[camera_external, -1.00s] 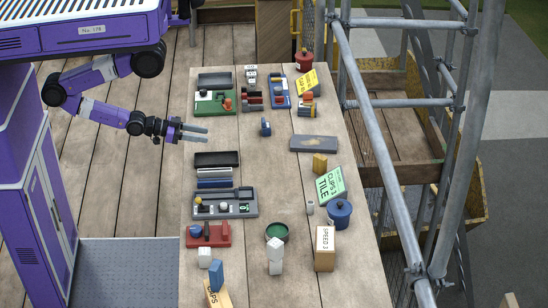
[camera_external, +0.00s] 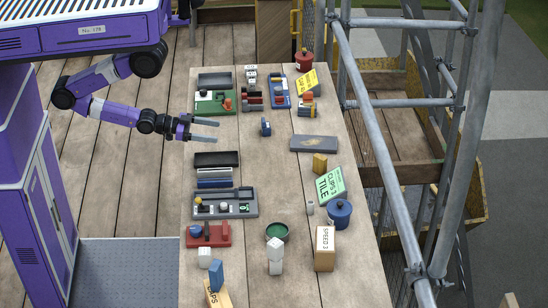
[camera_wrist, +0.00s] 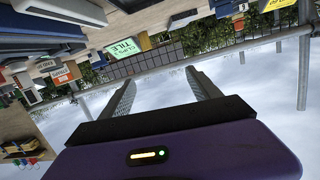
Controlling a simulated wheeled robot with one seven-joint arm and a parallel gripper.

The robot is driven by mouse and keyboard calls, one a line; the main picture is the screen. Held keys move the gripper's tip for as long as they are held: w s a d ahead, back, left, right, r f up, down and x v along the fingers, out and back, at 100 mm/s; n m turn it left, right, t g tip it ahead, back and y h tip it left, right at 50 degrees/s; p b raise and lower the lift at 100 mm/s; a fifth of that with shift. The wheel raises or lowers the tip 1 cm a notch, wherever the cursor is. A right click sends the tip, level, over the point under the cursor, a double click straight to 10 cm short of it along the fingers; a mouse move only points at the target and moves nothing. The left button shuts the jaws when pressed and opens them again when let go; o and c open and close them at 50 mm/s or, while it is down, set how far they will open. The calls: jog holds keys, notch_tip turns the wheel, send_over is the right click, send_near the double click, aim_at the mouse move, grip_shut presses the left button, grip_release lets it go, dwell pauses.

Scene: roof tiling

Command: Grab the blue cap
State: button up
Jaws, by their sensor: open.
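My gripper (camera_external: 211,131) is open and empty at the left edge of the table, its fingers spread and pointing right. Its two fingers also show in the wrist view (camera_wrist: 160,80), with nothing between them. A small blue piece (camera_external: 265,126) stands alone on the table, to the right of the fingertips and apart from them. Another small blue piece (camera_external: 196,230) sits in the red tray (camera_external: 222,240) nearer the camera. I cannot tell for sure which of these is the blue cap.
A green tray (camera_external: 216,107) and a blue tray (camera_external: 279,100) lie at the back. A grey slab (camera_external: 314,143), a blue pot (camera_external: 339,214) and a green sign (camera_external: 329,184) stand at the right. Grey scaffold poles (camera_external: 378,150) rise beyond the table. The table's middle is mostly clear.

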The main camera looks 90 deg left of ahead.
jog(key=y, duration=0.1)
send_near(264, 127)
jog(key=shift+n, duration=0.3)
jog(key=w+d+r, duration=0.1)
jog(key=d, duration=0.1)
jog(key=w+d+r, duration=0.1)
jog(key=r, duration=0.1)
jog(key=shift+w+d+r, duration=0.2)
jog(key=shift+d+r, duration=0.05)
jog(key=shift+d, duration=0.1)
jog(key=a, duration=0.1)
jog(key=w+a+f+g, duration=0.1)
jog(key=shift+w+a+f+n+y, duration=0.15)
jog(key=shift+a+n+y, duration=0.15)
jog(key=shift+a+n, duration=0.1)
jog(key=f, duration=0.1)
jog(key=a+f, duration=0.1)
jog(key=a+f+n+g, duration=0.1)
jog(key=shift+s+y, duration=0.3)
jog(key=shift+s, duration=0.05)
jog(key=shift+x, duration=1.1)
jog(key=shift+p+x, duration=0.55)
jog(key=shift+x, duration=2.15)
jog(key=shift+a+r, duration=0.1)
jog(key=c, duration=1.4)
